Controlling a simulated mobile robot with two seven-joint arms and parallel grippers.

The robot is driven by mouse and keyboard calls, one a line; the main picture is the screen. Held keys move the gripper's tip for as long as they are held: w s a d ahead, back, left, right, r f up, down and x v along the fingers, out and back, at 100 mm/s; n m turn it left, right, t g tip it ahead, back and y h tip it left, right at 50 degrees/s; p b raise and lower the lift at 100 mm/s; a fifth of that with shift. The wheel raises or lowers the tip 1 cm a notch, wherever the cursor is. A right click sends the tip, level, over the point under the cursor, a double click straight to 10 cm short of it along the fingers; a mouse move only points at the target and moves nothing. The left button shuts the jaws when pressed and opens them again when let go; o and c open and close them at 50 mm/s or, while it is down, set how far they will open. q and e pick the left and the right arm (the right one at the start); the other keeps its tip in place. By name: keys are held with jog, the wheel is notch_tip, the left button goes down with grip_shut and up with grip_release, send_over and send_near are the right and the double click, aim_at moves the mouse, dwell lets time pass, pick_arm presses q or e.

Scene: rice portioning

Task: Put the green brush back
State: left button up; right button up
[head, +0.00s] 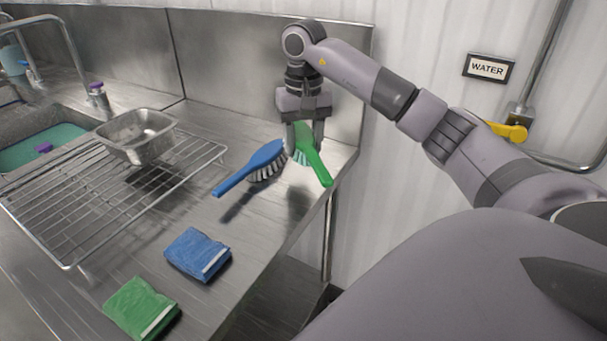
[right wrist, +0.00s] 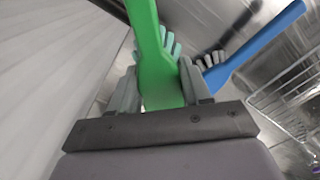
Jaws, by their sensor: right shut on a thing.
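The green brush (head: 314,160) is at the right end of the steel counter, its handle pointing toward the front right. My right gripper (head: 305,134) is shut on it from above, near its head. In the right wrist view the green brush (right wrist: 153,55) lies between the two fingers of my right gripper (right wrist: 160,92), with pale green bristles beside it. I cannot tell whether the brush touches the counter. A blue brush (head: 251,167) is just left of the green one; it also shows in the right wrist view (right wrist: 258,48). My left gripper is out of view.
A wire rack (head: 75,208) with a steel pan (head: 138,134) stands left. The sink (head: 50,128) is far left. The wall and backsplash stand close behind my right gripper.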

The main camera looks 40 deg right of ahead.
aim_at(303, 137)
jog(key=shift+f, duration=3.8)
jog(key=shift+f, duration=0.1)
jog(key=o, duration=1.3)
jog(key=shift+r, duration=0.2)
notch_tip(303, 137, up, 10)
jog(key=shift+r, duration=0.9)
